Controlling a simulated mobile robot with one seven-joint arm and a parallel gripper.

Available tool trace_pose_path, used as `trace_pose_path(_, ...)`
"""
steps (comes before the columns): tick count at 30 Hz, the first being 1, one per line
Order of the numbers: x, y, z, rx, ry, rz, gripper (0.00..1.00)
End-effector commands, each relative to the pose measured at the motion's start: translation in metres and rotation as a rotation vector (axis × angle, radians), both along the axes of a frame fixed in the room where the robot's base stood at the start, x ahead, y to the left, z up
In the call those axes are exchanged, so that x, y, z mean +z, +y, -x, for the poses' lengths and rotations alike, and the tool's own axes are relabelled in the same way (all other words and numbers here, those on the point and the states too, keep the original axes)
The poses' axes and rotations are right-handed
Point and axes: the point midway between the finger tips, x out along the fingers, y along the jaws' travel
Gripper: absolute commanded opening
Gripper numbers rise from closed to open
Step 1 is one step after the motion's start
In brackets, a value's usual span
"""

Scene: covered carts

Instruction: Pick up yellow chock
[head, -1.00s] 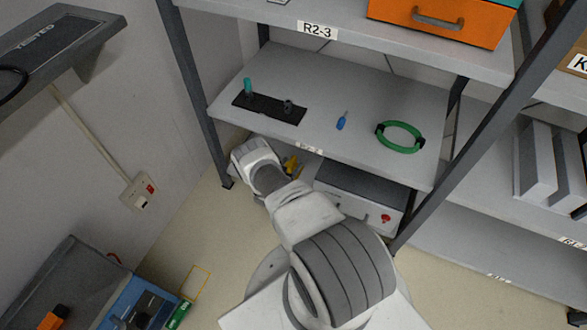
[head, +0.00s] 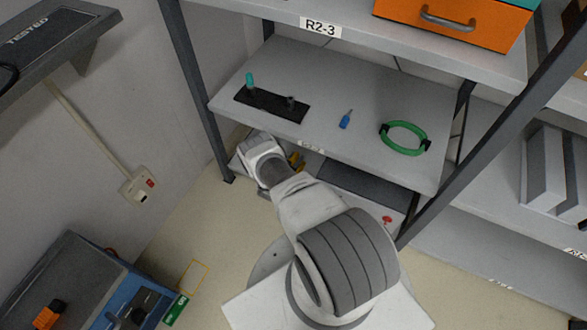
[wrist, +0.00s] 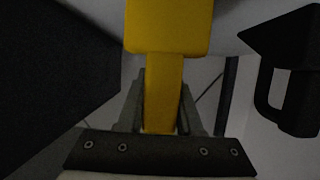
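The yellow chock (wrist: 168,28) fills the top middle of the wrist view. Its narrower part (wrist: 163,92) runs down between the two fingers of my gripper (wrist: 162,100). The fingers lie close on both sides of it. Whether they press on it is not clear. In the head view a small part of the yellow chock (head: 296,160) shows low in the rack, below the middle shelf, beside my wrist. The rest is hidden behind my arm. My gripper's fingers are hidden in the head view.
The shelf (head: 365,85) above my wrist holds a black strip (head: 270,104), a blue screwdriver (head: 345,120) and a green ring (head: 405,150). A rack post (head: 205,110) stands left of my wrist. A grey box (head: 365,186) sits right of the chock.

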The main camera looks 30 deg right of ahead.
Motion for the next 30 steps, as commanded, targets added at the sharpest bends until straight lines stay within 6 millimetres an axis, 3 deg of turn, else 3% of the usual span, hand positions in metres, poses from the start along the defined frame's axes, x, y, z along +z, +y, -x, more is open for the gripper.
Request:
trace_pose_path(1, 0.0001, -0.0001, -0.0002, 0.0, 0.0, 0.0, 0.2)
trace_pose_path(4, 0.0001, -0.0001, -0.0002, 0.0, 0.0, 0.0, 0.02)
trace_pose_path(5, 0.0001, -0.0001, -0.0002, 0.0, 0.0, 0.0, 0.0)
trace_pose_path(30, 0.0005, -0.0004, -0.0006, 0.0, -0.001, 0.001, 0.0)
